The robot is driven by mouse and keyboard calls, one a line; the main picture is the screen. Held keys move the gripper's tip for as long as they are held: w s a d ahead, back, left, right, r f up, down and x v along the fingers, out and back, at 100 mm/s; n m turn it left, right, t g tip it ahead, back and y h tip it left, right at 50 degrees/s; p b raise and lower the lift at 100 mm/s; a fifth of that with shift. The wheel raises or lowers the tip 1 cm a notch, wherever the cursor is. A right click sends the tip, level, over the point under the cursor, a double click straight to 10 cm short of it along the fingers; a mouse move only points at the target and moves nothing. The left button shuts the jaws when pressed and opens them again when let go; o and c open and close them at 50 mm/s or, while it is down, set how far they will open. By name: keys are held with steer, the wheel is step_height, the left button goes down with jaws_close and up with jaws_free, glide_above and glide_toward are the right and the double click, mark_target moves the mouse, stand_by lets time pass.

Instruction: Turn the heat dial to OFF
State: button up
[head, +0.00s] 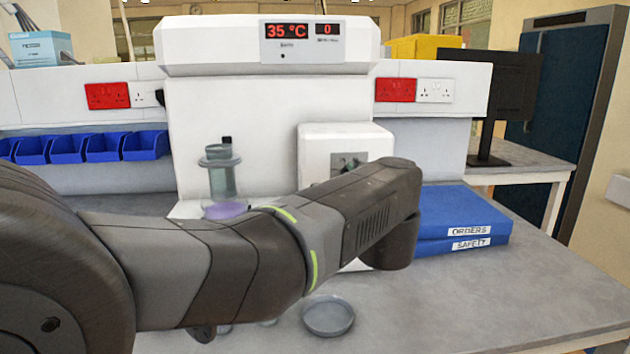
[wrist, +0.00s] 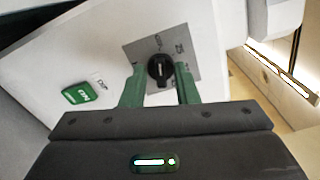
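The heat dial (wrist: 160,71) is a round black knob with a pale pointer line, set on a grey square plate (wrist: 136,50) with small marks I cannot read. In the wrist view the pointer line runs roughly up and down the picture. My gripper (wrist: 159,70) is open, its two green fingers apart with the knob between them in the picture. Gaps show on both sides, and I see no contact. In the head view the top of the dial's plate (head: 337,160) shows on the white housing (head: 318,140); my arm hides the lower part and my gripper.
A green rocker switch (wrist: 80,93) sits beside the dial plate. The display (head: 286,31) reads 35 °C and 0. A glass vessel (head: 221,172) stands left of the housing. Blue binders (head: 455,215) lie to the right, and a shallow dish (head: 328,316) is in front.

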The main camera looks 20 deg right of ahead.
stand_by(0.3)
steer(key=v, duration=1.3)
steer(key=shift+s+b, duration=0.35)
steer(key=shift+b, duration=0.05)
steer(key=shift+a+r, duration=0.1)
steer(key=x, duration=1.3)
steer(key=shift+w+p, duration=0.35)
steer(key=shift+p, duration=0.05)
steer(key=v, duration=1.4)
steer(key=w+d+m+p, duration=0.2)
steer(key=w+m+p, duration=0.1)
steer(key=w+p, duration=0.35)
steer(key=w+d+m+p, duration=0.3)
steer(key=w+p, duration=0.2)
steer(key=w, duration=0.2)
steer(key=shift+b+v, duration=0.6)
steer(key=shift+v, duration=2.25)
